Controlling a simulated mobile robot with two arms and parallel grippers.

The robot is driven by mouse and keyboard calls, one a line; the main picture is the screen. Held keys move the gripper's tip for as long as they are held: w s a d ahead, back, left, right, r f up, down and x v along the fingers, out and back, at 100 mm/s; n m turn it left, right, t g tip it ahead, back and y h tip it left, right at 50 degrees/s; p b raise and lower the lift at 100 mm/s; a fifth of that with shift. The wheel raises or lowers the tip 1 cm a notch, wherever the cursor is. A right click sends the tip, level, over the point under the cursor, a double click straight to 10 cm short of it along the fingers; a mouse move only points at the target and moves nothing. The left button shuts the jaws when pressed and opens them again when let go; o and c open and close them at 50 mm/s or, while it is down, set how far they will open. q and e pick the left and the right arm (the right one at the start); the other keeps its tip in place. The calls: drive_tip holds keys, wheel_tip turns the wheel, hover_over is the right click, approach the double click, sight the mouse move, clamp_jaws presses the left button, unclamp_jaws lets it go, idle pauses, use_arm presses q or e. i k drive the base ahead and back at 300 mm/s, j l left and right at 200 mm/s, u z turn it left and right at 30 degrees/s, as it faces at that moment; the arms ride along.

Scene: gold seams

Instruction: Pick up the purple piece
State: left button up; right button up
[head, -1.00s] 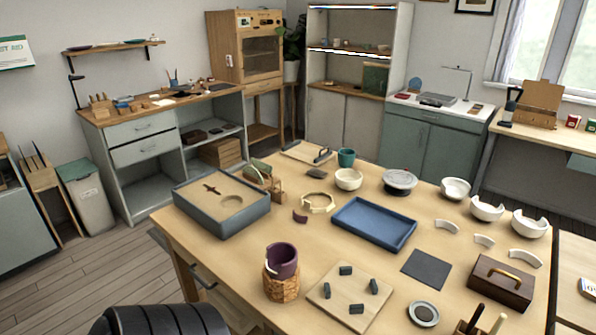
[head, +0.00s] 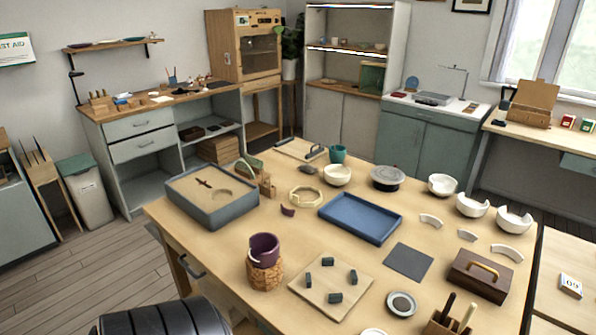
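A small curved purple piece (head: 288,210) lies on the wooden table (head: 205,262), between the grey sand tray (head: 215,216) and the blue tray (head: 360,218). A purple cup (head: 264,247) with an uneven rim stands in a woven holder (head: 265,274) near the table's front left. Neither of my grippers shows in the head view.
A cream ring-shaped vessel (head: 305,195) stands just behind the purple piece. A board with several dark blocks (head: 330,284), a dark mat (head: 408,262) and a brown box (head: 480,277) lie toward the front. White broken bowls (head: 472,205) and pieces stand at right.

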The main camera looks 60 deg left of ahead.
sight(288, 212)
drive_tip(key=l+u, duration=0.15)
drive_tip(key=u, duration=0.25)
drive_tip(key=l+u, duration=0.15)
drive_tip(key=u, duration=0.25)
drive_tip(key=l+u, duration=0.15)
drive_tip(key=u, duration=0.25)
drive_tip(key=i, duration=0.05)
